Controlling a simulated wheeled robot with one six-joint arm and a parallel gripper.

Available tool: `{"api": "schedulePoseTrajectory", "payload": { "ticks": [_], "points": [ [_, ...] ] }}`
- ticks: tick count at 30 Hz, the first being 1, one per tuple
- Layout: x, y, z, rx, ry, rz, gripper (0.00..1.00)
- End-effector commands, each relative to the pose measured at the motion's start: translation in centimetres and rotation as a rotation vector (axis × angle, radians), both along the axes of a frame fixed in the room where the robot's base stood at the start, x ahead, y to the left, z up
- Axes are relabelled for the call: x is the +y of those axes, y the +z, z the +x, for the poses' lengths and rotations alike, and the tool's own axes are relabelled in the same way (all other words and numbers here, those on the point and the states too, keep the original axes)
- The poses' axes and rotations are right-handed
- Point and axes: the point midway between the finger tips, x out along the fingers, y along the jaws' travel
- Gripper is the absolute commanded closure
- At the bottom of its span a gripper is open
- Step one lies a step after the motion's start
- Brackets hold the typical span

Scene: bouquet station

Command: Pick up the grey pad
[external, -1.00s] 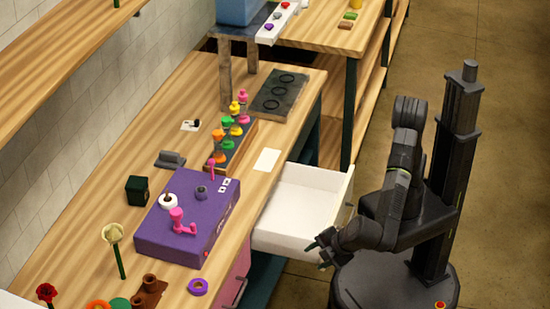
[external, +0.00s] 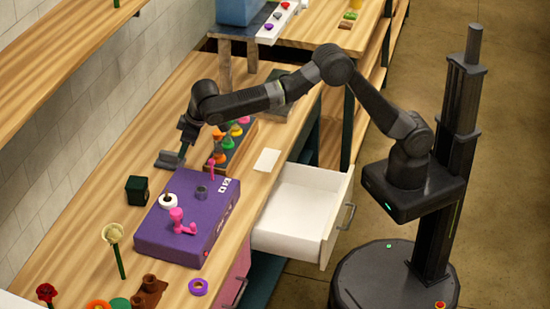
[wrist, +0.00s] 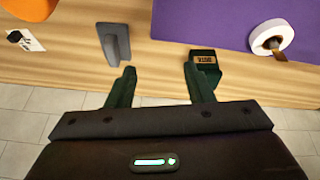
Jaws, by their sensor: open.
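The grey pad (external: 166,161) lies on the wooden bench, behind the purple box and near the wall side. In the wrist view the grey pad (wrist: 114,42) shows as a narrow grey slab beyond the left finger. My gripper (external: 182,155) reaches down beside it in the external view and partly covers it. In the wrist view my gripper (wrist: 158,70) is open with nothing between its fingers. The pad lies ahead and to the left of the gap; whether a finger touches it, I cannot tell.
A dark green box (external: 137,190) stands nearby; it also shows by the right finger in the wrist view (wrist: 203,55). The purple box (external: 185,232) holds a white roll and pink pieces. A rack of coloured pegs (external: 226,148) is close. A white drawer (external: 295,215) stands open.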

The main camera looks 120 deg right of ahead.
Motion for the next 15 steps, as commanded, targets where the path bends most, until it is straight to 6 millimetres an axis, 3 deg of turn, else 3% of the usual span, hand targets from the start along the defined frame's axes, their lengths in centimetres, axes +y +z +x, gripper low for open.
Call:
{"api": "schedulePoseTrajectory", "payload": {
  "ticks": [1,3,6,11,15],
  "points": [
    [-3.2,0.8,-0.6,-0.013,-0.051,0.014,0.53],
    [-6.1,1.1,-1.2,-0.026,-0.099,0.031,0.53],
    [-8.8,1.2,-2.1,-0.036,-0.147,0.045,0.53],
    [-10.4,0.6,-2.3,-0.041,-0.173,0.055,0.53],
    [-11.0,-1.8,-1.7,-0.038,-0.173,0.055,0.53]
  ]
}}
